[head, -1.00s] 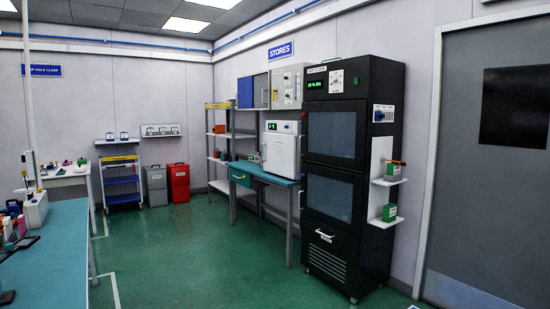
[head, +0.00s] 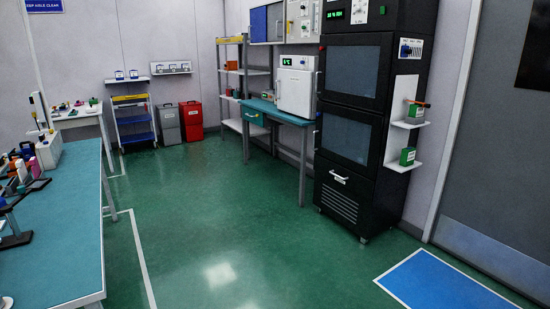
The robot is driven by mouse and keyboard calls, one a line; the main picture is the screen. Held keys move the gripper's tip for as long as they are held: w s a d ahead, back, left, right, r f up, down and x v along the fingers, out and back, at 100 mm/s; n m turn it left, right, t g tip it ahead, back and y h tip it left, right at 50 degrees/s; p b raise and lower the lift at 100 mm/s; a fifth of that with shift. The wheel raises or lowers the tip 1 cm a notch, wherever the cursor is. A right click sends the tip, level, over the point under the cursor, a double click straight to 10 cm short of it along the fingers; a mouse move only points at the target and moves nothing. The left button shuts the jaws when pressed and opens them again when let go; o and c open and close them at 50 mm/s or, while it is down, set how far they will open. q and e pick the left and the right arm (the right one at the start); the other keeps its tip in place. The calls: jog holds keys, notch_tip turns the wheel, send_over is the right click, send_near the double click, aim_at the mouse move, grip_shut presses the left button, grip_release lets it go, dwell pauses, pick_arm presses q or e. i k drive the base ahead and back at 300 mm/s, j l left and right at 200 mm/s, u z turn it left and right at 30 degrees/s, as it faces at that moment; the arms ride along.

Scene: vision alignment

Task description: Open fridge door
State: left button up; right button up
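A small white fridge-like cabinet (head: 295,90) with a green digital display stands on a teal-topped bench against the back right wall. Its door looks closed, and a dark handle (head: 277,93) shows on its left side. A tall black cabinet (head: 347,189) with two dark glass doors, an upper one (head: 349,72) and a lower one (head: 345,136), stands just to its right. Both glass doors look closed. Neither of my grippers is in the head view.
Green floor (head: 215,215) is open in the middle. A teal workbench (head: 70,200) with small items runs along the left. A blue floor mat (head: 447,283) lies at lower right, before a grey door (head: 500,150). Grey and red bins (head: 190,121) and a blue cart (head: 136,125) stand at the back.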

aim_at(294, 88)
jog(key=i, duration=5.25)
